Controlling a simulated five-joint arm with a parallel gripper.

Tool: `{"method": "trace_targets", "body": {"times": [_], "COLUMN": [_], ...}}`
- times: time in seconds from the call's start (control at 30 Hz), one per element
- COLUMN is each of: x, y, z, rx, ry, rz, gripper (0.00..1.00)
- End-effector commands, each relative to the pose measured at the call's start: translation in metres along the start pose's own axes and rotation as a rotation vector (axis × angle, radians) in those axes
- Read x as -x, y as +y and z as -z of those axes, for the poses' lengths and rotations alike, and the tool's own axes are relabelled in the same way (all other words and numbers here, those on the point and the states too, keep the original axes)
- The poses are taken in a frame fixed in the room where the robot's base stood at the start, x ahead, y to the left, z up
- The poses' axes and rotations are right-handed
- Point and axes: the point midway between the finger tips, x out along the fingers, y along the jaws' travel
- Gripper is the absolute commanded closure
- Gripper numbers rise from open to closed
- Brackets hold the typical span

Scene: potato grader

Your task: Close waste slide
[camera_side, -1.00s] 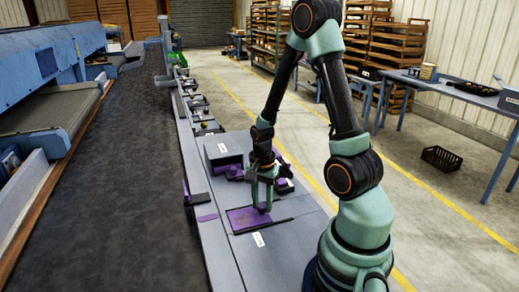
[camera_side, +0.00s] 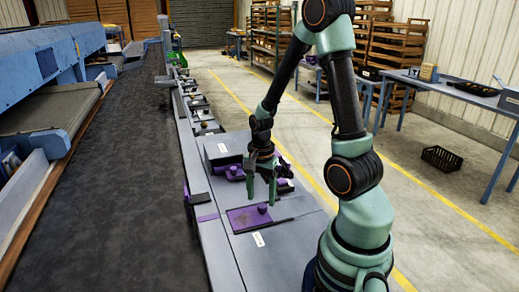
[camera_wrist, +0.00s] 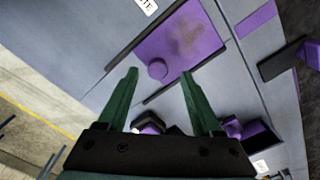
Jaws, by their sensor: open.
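The waste slide is a flat purple plate (camera_side: 243,219) with a round purple knob (camera_side: 262,208), lying between dark rails on the grey bench top. In the wrist view, the plate (camera_wrist: 190,42) has a brownish stain and its knob (camera_wrist: 157,69) stands near the plate's end closest to my gripper. My gripper (camera_side: 261,197) is open and empty, with its fingers pointing down just above the knob. In the wrist view, the knob shows between the spread fingertips of my gripper (camera_wrist: 159,73). Whether the plate covers an opening beneath it I cannot tell.
A grey box (camera_side: 222,149) with purple parts stands behind the slide. A white label (camera_side: 258,240) lies in front of the slide, and a purple strip (camera_side: 207,217) is to its left. A dark conveyor belt (camera_side: 110,190) runs along the left.

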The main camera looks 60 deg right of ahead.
Motion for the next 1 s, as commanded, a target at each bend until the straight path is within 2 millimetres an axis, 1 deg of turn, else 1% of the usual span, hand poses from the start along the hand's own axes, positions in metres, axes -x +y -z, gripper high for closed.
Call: {"method": "trace_targets", "body": {"times": [0.03,0.3,0.5,0.6,0.7,1.0], "x": [0.010,0.057,0.083,0.090,0.093,0.094], "y": [-0.002,-0.002,-0.001,-0.001,-0.001,-0.001], "z": [0.001,0.001,0.000,0.000,0.000,-0.001], "rx": [0.000,0.001,0.002,0.002,0.002,0.008], "ry": [0.004,0.004,0.002,0.002,0.001,0.002], "rz": [0.006,0.007,0.004,0.003,0.002,0.003], "gripper": [0.33,0.33,0.33,0.33,0.33,0.33]}}
